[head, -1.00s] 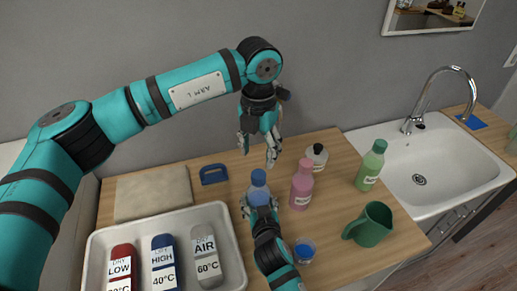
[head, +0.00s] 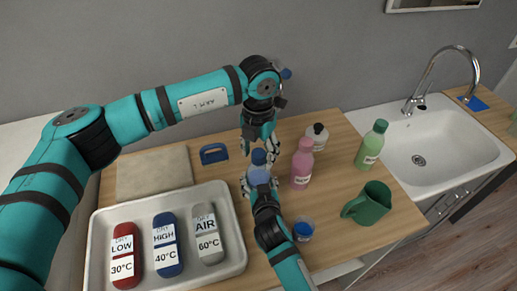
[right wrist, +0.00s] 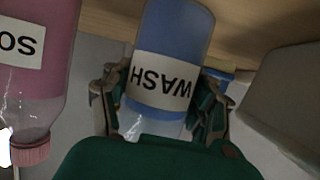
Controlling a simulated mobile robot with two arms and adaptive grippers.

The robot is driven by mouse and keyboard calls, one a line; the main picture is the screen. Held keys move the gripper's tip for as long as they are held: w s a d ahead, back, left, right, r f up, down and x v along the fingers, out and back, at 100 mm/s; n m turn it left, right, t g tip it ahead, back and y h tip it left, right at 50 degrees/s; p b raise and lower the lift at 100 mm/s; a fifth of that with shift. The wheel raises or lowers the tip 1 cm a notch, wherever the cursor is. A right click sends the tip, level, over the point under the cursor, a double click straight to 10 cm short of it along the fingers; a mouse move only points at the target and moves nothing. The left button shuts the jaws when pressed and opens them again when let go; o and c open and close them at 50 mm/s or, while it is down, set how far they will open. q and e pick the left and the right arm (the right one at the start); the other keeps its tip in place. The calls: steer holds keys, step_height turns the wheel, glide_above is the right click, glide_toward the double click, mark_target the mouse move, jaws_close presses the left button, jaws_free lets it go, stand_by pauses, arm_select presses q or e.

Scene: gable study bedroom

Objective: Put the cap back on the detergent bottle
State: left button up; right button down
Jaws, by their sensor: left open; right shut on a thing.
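The blue detergent bottle (head: 259,174), labelled WASH in the right wrist view (right wrist: 165,75), stands upright on the wooden counter. My right gripper (head: 258,187) is shut around its body; its fingers show on both sides in the right wrist view. A blue top shows on the bottle in the head view; I cannot tell whether it is a cap. The bottle's top is hidden in the right wrist view. My left gripper (head: 260,153) is open and points down, with its fingers at the bottle's top. I see no separate loose cap for certain.
A pink bottle (head: 302,165) stands close right of the blue one, with a white bottle (head: 317,139) behind. A white tray (head: 237,262) lies left.

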arm_select(q)
jaws_close()
steer(key=m, duration=0.8)
steer(key=shift+m, duration=0.4)
steer(key=shift+o, duration=0.8)
jaws_free()
steer(key=shift+r, duration=0.1)
step_height(320, 180, up, 12)
arm_select(e)
steer(key=shift+c, duration=1.2)
jaws_free()
